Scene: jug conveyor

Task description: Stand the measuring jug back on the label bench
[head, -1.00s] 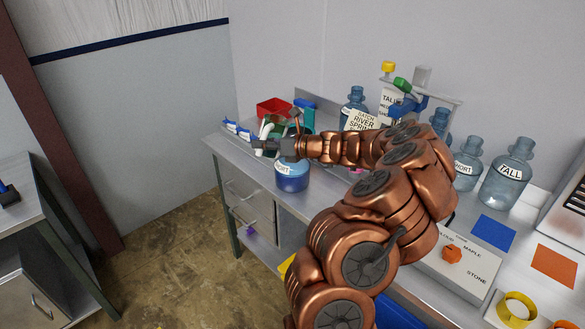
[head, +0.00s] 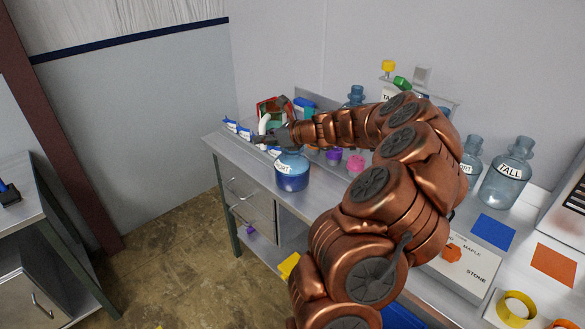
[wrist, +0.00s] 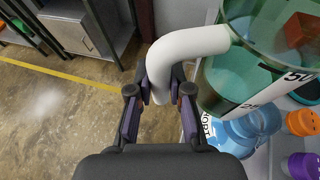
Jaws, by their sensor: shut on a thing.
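The measuring jug is clear green with a white handle and scale marks. It fills the upper right of the wrist view (wrist: 240,80), and shows partly in the head view (head: 275,122) at the bench's far left end. My gripper (wrist: 160,92) is shut on the jug's white handle; in the head view the gripper (head: 268,138) is at the handle, just behind the blue bottle. An orange-red block shows in or through the jug. The jug's base is hidden, so I cannot tell whether it touches the metal bench (head: 225,150).
A blue-filled bottle (head: 292,176) stands at the bench's front edge, close to my gripper. A red bin (head: 268,104) is behind the jug. Purple (head: 333,156) and pink (head: 355,163) pieces lie to the right. A tall bottle (head: 507,172) stands further right.

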